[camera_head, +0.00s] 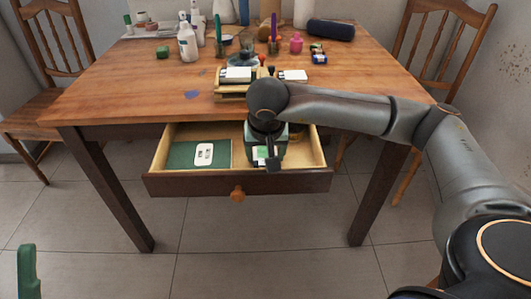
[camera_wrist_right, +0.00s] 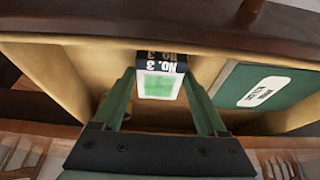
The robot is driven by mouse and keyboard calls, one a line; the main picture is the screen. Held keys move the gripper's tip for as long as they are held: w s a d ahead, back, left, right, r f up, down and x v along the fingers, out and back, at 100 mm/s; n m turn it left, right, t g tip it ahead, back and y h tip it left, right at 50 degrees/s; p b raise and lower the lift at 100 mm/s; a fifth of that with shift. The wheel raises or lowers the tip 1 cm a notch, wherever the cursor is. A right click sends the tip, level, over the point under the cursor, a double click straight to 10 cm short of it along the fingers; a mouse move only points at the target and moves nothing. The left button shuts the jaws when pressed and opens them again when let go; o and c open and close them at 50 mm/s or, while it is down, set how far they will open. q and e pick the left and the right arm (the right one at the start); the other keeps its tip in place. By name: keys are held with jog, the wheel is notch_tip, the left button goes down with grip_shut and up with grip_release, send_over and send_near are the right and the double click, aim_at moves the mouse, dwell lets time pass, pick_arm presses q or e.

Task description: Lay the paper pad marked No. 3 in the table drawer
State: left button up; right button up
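The paper pad marked No. 3 (camera_wrist_right: 160,84) has a dark edge with white lettering and a pale green face with a white border. It also shows, partly covered, in the head view (camera_head: 262,153). My right gripper (camera_wrist_right: 159,78) has its fingers against both sides of the pad, inside the drawer space. Whether the pad touches the drawer floor is hidden. The table drawer (camera_head: 308,150) is pulled open, with pale wooden inside walls and a round knob. Of my left gripper, only a green finger (camera_head: 27,272) shows at the lower left, so its opening is hidden.
A green flat book or pad with a white label (camera_head: 184,155) lies in the drawer's left part, and shows in the wrist view (camera_wrist_right: 232,78). A wooden stand (camera_head: 228,97) with pads is on the table (camera_head: 130,90). Bottles and cups stand behind; chairs flank the table.

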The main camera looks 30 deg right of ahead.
jog(key=o, duration=0.4)
jog(key=shift+c, duration=0.2)
jog(key=shift+s+r+p, duration=0.1)
jog(key=shift+r+p, duration=0.2)
jog(key=shift+r, duration=0.3)
pick_arm(q)
jog(key=shift+s+a+r+m+p, duration=0.1)
jog(key=shift+r+m+p, duration=0.05)
jog(key=shift+r+p, duration=0.7)
jog(key=shift+a+r+m+p, duration=0.15)
jog(key=shift+r+p, duration=0.45)
jog(key=shift+r, duration=0.3)
pick_arm(e)
jog(key=v, duration=1.1)
jog(key=shift+a+r, duration=0.1)
